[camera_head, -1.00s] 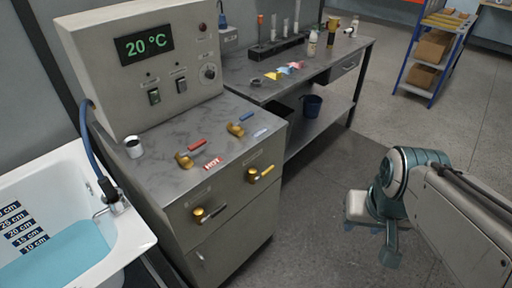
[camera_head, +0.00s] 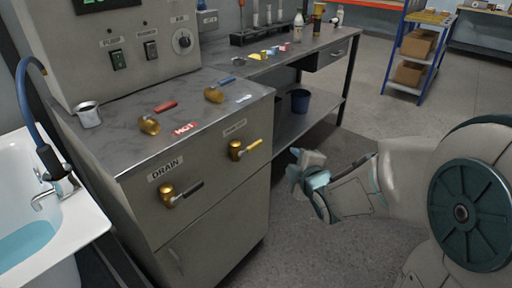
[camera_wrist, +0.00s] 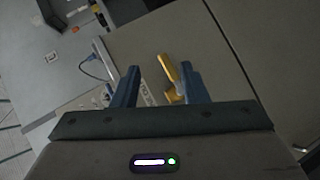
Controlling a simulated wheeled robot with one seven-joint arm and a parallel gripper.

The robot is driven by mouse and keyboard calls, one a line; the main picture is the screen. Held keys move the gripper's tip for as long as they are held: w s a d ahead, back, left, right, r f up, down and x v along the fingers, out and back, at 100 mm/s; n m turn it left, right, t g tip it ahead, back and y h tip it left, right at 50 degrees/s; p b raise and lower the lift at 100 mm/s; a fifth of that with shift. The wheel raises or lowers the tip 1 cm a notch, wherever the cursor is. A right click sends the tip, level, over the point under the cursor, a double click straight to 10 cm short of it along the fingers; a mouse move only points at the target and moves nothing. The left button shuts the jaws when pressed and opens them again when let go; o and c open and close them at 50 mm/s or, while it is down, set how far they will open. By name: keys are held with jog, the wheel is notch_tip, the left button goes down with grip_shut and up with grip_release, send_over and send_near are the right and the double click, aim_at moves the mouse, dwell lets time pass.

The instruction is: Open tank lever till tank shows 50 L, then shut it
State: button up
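A brass lever with a yellow handle (camera_head: 240,150) sits on the cabinet's front, under a small label too blurred to read for sure. Its handle points up and to the right. In the wrist view the yellow lever (camera_wrist: 170,75) appears between my gripper's blue fingers, nearer the right one. My gripper (camera_head: 296,165) is open and empty, right of the cabinet front and apart from the lever. It also shows in the wrist view (camera_wrist: 160,82). The green display (camera_head: 97,3) is cut off at the top, so its reading is hidden.
A black-handled DRAIN lever (camera_head: 178,194) is lower left on the same front. Red-handled (camera_head: 154,120) and blue-handled (camera_head: 217,92) levers and a metal cup (camera_head: 89,115) are on top. A bathtub (camera_head: 70,230) with blue water stands left. Open floor lies right.

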aim_at(254, 149)
jog(key=a+f+n+t+y+b, duration=0.2)
jog(key=a+f+n+y+b, duration=0.3)
jog(key=n, duration=0.1)
jog(key=x, duration=0.4)
jog(key=b+x, duration=0.1)
jog(key=x, duration=0.9)
jog(key=shift+w+d+r, duration=0.15)
jog(key=shift+d, duration=0.1)
grip_shut()
